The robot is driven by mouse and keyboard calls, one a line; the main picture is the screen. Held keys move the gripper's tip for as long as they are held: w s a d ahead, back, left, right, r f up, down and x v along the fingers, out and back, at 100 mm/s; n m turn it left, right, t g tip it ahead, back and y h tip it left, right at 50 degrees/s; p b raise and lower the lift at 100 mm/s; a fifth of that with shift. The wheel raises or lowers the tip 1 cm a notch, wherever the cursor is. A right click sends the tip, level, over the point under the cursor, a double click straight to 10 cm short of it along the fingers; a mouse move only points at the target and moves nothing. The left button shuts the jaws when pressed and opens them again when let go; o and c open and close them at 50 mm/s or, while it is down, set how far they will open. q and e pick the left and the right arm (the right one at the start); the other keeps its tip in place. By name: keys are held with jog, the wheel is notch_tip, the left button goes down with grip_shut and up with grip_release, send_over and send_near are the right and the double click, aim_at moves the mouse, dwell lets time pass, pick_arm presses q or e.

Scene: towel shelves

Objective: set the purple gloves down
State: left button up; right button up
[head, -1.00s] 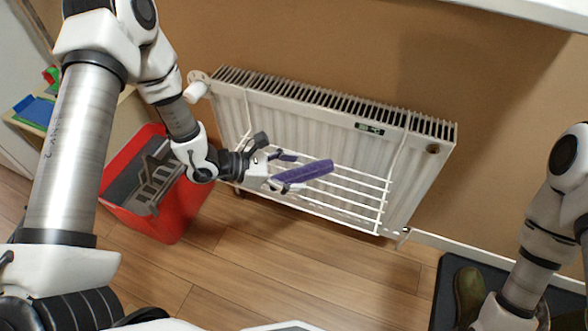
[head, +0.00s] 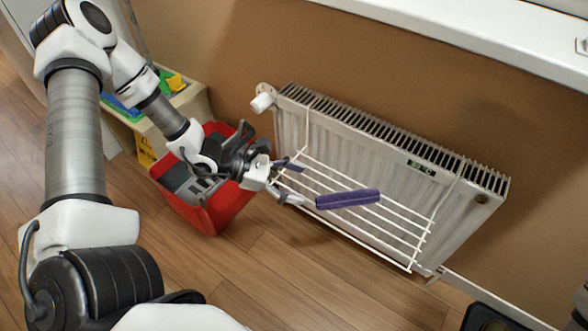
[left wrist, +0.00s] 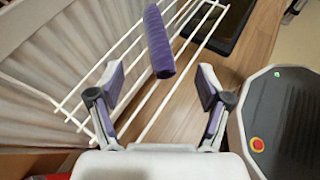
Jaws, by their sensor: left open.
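The purple gloves (head: 348,199) show as a rolled, ribbed bundle on the white wire rack (head: 414,264) that hangs on the front of the radiator. They also show in the left wrist view (left wrist: 158,42), beyond the fingertips. My left gripper (head: 289,180) is open and empty at the rack's left end, a short way left of the gloves and apart from them. In the left wrist view its two purple-padded fingers (left wrist: 160,88) stand wide apart, with rack bars beneath. My right gripper is out of view.
The white radiator (head: 385,150) stands against the brown wall. A white sill (head: 480,40) juts out above the radiator. A black tray (head: 492,318) lies at lower right.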

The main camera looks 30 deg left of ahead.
pick_arm(q)
jog(key=s+a+f+m+g+y, duration=0.1)
jog(key=s+f+m+g+y, duration=0.45)
jog(key=s+f+m, duration=0.35)
jog(key=s+a+f+m+g+y, duration=0.2)
jog(key=s+f+m+g+y, duration=0.2)
jog(key=s+f+m+y, duration=0.45)
jog(key=d+m+h, duration=0.1)
jog(key=m, duration=0.1)
jog(key=s+d+m+t+h, duration=0.2)
jog(key=d+m, duration=0.1)
jog(key=shift+s+r+m+t, duration=0.2)
jog(key=shift+r+m+t, duration=0.05)
jog(key=shift+r+m, duration=0.1)
jog(key=shift+w+f, duration=0.15)
jog(key=shift+w, duration=0.2)
